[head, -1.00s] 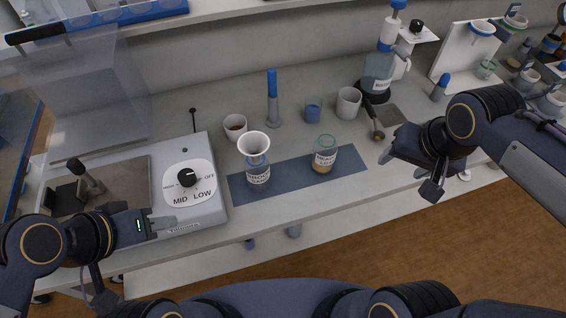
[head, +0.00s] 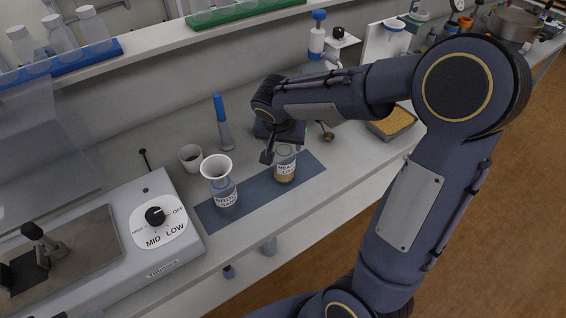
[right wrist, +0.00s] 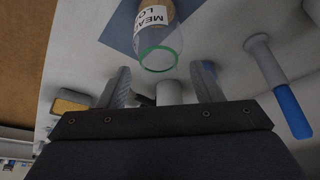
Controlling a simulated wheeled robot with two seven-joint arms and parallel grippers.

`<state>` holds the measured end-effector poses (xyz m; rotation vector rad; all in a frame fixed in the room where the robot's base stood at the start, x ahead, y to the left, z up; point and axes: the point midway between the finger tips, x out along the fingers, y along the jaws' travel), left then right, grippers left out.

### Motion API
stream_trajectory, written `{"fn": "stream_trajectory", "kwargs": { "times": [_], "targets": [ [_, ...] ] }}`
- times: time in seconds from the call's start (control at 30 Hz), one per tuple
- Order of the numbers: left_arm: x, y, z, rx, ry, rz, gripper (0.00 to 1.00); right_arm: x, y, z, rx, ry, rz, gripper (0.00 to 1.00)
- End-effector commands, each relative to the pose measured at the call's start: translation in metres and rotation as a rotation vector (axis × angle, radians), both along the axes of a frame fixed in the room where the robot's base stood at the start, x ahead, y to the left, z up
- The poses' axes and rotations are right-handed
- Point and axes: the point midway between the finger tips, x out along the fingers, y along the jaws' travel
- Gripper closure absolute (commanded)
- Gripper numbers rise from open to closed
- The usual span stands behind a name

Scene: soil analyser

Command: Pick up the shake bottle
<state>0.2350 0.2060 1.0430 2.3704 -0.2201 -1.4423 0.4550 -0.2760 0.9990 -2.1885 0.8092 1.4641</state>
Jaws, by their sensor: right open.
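A clear bottle with a white funnel in its mouth (head: 226,191) stands upright on the left of the blue mat (head: 254,200). A clear jar (head: 285,172) with brown contents and a label stands on the mat's right part. In the right wrist view the jar (right wrist: 163,42) shows a green rim and a partly cut-off label starting "MEA". My right gripper (head: 283,150) is open and empty, just above and behind the jar, partly hiding its top. In the right wrist view the jar lies ahead of the spread fingers (right wrist: 161,80). My left gripper is out of view.
A shaker with a dial (head: 154,215) stands at the left. A cup (head: 190,157) and a blue-handled tool (head: 222,122) stand behind the mat. A tray of yellow grains (head: 391,122) is at the right. My right arm covers much of the right side.

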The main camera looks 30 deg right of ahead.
Motion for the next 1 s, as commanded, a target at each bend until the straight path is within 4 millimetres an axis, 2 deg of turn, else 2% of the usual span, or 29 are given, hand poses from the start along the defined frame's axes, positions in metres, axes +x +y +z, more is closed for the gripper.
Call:
{"fn": "stream_trajectory", "kwargs": {
  "times": [0.27,0.37,0.73,1.0],
  "targets": [
    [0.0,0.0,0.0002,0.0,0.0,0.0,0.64,0.0013,-0.0016,-0.0051,0.0,0.0,0.001,0.41],
    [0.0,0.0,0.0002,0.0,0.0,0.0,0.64,0.0013,-0.0015,-0.0049,0.0,0.0,0.0,0.51],
    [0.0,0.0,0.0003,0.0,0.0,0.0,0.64,0.0013,-0.0014,-0.0045,0.001,-0.001,0.0,1.0],
    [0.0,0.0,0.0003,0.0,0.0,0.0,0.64,0.0015,-0.0014,-0.0038,0.001,-0.002,0.001,1.0]
  ]
}}
